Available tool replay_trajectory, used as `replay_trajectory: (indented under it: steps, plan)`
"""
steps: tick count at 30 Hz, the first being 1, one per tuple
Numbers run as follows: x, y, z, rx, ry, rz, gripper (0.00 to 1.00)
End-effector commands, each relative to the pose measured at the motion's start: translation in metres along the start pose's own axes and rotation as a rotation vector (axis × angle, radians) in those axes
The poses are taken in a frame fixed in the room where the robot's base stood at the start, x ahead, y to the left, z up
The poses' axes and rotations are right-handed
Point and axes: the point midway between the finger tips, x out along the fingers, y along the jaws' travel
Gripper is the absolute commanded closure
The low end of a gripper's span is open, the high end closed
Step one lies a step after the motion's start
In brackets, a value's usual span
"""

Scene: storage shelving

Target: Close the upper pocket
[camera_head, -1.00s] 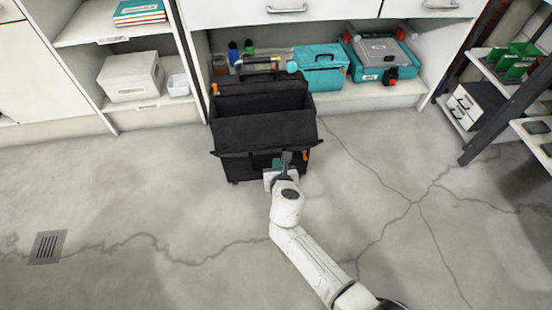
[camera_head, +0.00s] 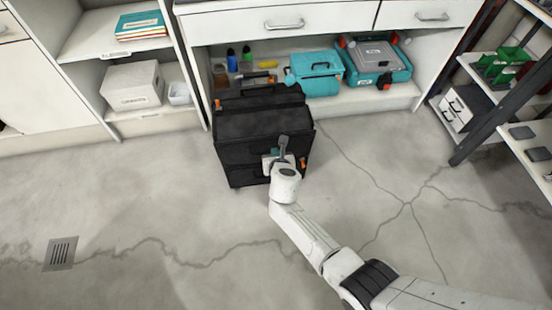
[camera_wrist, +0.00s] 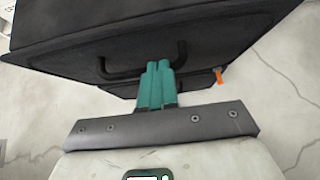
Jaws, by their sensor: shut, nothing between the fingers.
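A black fabric case (camera_head: 234,152) stands on the floor in front of the shelving. Its upper pocket (camera_head: 250,124) sits nearly flush with the case body in the head view, and no wide opening shows; I cannot tell if it is fully shut. My gripper (camera_head: 278,152) is at the front of the case, shut and empty. In the wrist view, its teal fingers (camera_wrist: 157,82) are together against or just in front of the dark front panel (camera_wrist: 215,45), beside a black handle (camera_wrist: 183,52). An orange tab (camera_wrist: 220,76) hangs to their right.
Behind the case, a low shelf holds a teal toolbox (camera_head: 317,72), a teal-and-grey case (camera_head: 378,60) and several bottles. A white storage box (camera_head: 132,86) is on the left shelf. A dark-framed rack (camera_head: 480,130) stands at right. The floor in front is clear.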

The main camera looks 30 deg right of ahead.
Motion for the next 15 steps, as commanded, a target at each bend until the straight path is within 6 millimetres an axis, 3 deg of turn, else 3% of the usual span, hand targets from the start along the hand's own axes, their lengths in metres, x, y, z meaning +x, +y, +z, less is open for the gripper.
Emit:
replay_trajectory:
  steps: [15]
  plan:
    - [0.012, 0.000, 0.019, 0.000, 0.000, 0.001, 1.00]
